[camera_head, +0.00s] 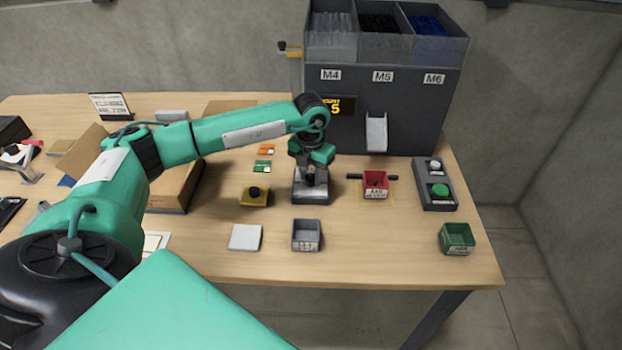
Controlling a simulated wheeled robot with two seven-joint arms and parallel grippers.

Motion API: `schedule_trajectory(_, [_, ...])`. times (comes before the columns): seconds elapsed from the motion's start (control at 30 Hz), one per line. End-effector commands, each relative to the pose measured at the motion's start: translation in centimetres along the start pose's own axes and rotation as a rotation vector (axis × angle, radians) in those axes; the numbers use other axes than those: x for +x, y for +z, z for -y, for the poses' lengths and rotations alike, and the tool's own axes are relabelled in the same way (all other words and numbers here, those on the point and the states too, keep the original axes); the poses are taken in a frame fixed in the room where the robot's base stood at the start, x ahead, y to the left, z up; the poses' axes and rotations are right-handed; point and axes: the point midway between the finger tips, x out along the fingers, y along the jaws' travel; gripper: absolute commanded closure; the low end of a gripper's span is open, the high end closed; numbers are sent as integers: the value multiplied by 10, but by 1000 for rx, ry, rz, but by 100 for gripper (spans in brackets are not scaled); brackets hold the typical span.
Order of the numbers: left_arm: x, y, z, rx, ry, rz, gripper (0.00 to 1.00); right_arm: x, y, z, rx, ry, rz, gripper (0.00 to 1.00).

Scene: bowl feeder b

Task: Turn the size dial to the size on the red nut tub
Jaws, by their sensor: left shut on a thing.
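My left gripper (314,182) points down over a grey metal box (311,197) near the middle of the table. It is shut on what looks like the size dial on top of that box; the fingers hide most of the dial, so its setting cannot be read. The red nut tub (376,188) stands to the right of the box, below the feeder's chute. It has a white label on its front, too small to read surely. My right gripper is not in view.
The dark feeder (384,125) with bins labelled M4, M5 and M6 stands behind. A green tub (456,238), a button box (434,185), a grey tub (306,236), a white pad (245,237) and a yellow box with a black knob (255,196) lie around.

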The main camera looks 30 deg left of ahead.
Motion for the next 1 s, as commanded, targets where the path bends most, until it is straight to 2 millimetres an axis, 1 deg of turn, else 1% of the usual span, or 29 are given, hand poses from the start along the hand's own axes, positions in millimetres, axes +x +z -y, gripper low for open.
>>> schedule_trajectory(0.03, [2, 1, 0, 36, 1, 3, 93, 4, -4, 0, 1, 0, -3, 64])
schedule_trajectory(0.2, [1, 1, 0, 151, 1, 4, 93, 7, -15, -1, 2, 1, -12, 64])
schedule_trajectory(0.4, [0, 1, 0, 241, 1, 3, 93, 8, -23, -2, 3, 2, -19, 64])
schedule_trajectory(0.6, [-1, 1, 0, 285, 1, 2, 93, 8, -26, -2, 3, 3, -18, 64])
schedule_trajectory(1.0, [-2, 1, 0, 295, 1, 2, 93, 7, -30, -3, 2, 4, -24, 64])
